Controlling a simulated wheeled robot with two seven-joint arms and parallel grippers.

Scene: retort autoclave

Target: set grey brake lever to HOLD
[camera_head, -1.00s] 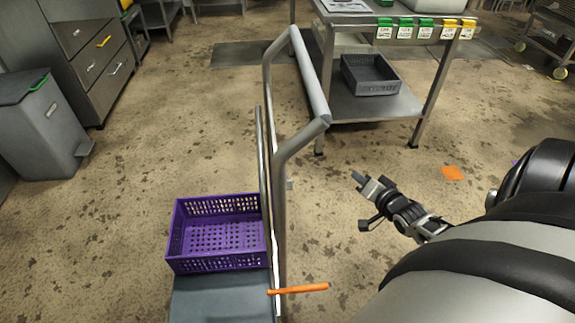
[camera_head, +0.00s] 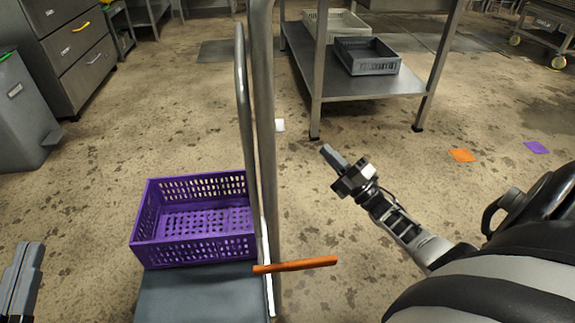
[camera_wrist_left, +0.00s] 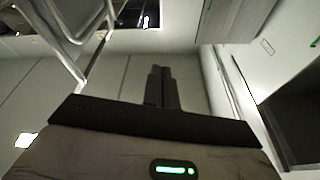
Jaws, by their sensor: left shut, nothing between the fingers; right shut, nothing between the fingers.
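I cannot make out a grey brake lever in these views. A trolley stands in the head view, with a grey deck (camera_head: 200,292) and an upright metal handle frame (camera_head: 262,130). An orange bar (camera_head: 295,264) sticks out to the right near the foot of the frame. My left gripper (camera_head: 30,258) is at the lower left edge, left of the trolley, shut and empty; its fingers also show in the left wrist view (camera_wrist_left: 161,85). My right gripper (camera_head: 328,153) is shut and empty, right of the frame and above the bar, apart from both.
A purple crate (camera_head: 148,257) sits on the trolley deck. A steel table (camera_head: 318,85) behind holds a grey tray (camera_head: 368,66) and a pale tray (camera_head: 337,22). A grey bin (camera_head: 22,115) and drawers (camera_head: 70,55) stand left. The floor right of the trolley is mostly clear.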

